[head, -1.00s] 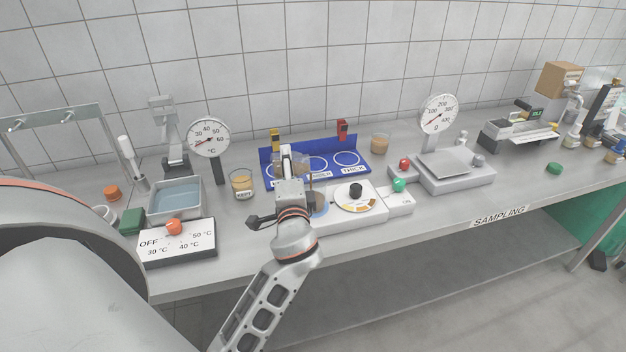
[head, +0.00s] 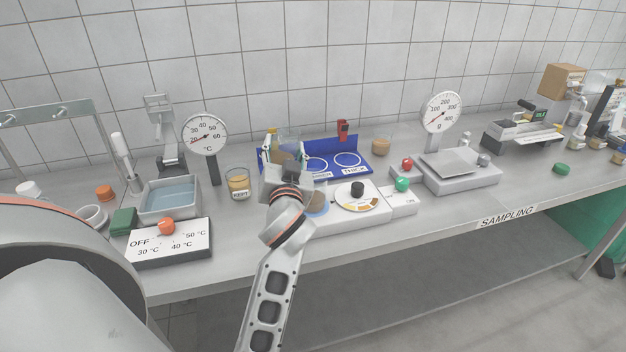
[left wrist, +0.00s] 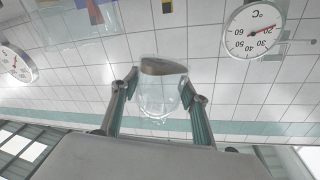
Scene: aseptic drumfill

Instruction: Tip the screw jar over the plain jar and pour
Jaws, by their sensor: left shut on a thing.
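My left gripper (head: 285,158) is shut on a clear glass jar, taken as the screw jar, above the left end of the blue rack (head: 326,145). In the left wrist view the jar (left wrist: 163,90) sits between the two fingers, with brown contents at the end towards the picture's top. That view is upside down, so the contents lie low in the jar. A screw thread is not clear. A jar with brown contents (head: 381,147) stands right of the rack. A jar marked KEPT (head: 238,184) stands left of my gripper. I cannot tell which is the plain jar. My right gripper is out of view.
A temperature dial (head: 204,135) and water bath (head: 169,197) stand left. A white panel with a black knob (head: 357,189) lies in front of the rack.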

